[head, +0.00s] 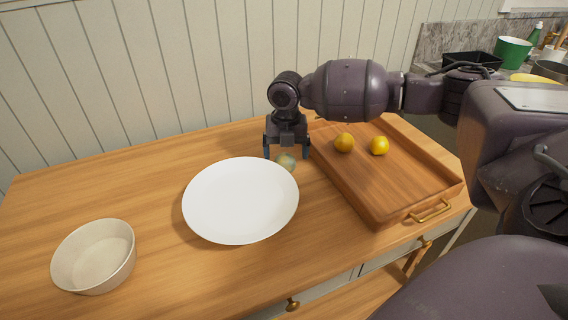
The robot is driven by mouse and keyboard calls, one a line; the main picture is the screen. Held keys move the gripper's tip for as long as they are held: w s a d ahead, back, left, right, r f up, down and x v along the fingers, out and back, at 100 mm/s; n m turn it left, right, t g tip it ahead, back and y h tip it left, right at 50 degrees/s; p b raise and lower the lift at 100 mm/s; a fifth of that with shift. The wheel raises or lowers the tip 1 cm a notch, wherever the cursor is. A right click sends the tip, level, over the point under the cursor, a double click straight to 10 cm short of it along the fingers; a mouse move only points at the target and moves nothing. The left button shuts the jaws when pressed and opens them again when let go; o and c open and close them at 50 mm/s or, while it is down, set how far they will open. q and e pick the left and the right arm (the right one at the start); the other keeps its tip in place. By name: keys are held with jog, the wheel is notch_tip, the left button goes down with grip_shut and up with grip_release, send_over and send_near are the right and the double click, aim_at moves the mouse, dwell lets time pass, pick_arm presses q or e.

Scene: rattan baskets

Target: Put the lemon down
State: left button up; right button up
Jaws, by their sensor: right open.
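My right gripper (286,153) points down over the wooden table (150,180), just behind the white plate (240,200). Its two fingers are apart. A small round pale yellow-green fruit (286,162) is between and below the fingertips, by the plate's upper right edge. I cannot tell whether it touches the fingers or the plate. Two more round fruits lie on the wooden tray (395,185) to the right: a darker yellow-orange one (344,142) and a brighter yellow one (379,145). I cannot tell for sure which fruit is the lemon. My left gripper is out of view.
An empty cream bowl (95,257) stands at the table's front left. The tray has raised sides and a brass handle (430,211). A panelled wall (200,60) closes the back. The table between bowl and plate is clear. A green container (512,53) stands on the far counter.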

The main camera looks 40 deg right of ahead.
notch_tip(320, 180, down, 3)
jog(key=shift+w+a+f, duration=0.1)
jog(key=shift+f+b, duration=0.25)
jog(key=shift+b, duration=0.05)
jog(key=shift+r, duration=0.1)
jog(key=shift+c, duration=0.3)
jog(key=c, duration=1.1)
jog(key=shift+o, duration=0.2)
jog(key=shift+r, duration=0.25)
notch_tip(320, 180, up, 11)
jog(key=shift+p, duration=1.15)
notch_tip(320, 180, up, 8)
jog(key=f+p, duration=0.1)
send_over(285, 155)
jog(key=shift+r, duration=0.8)
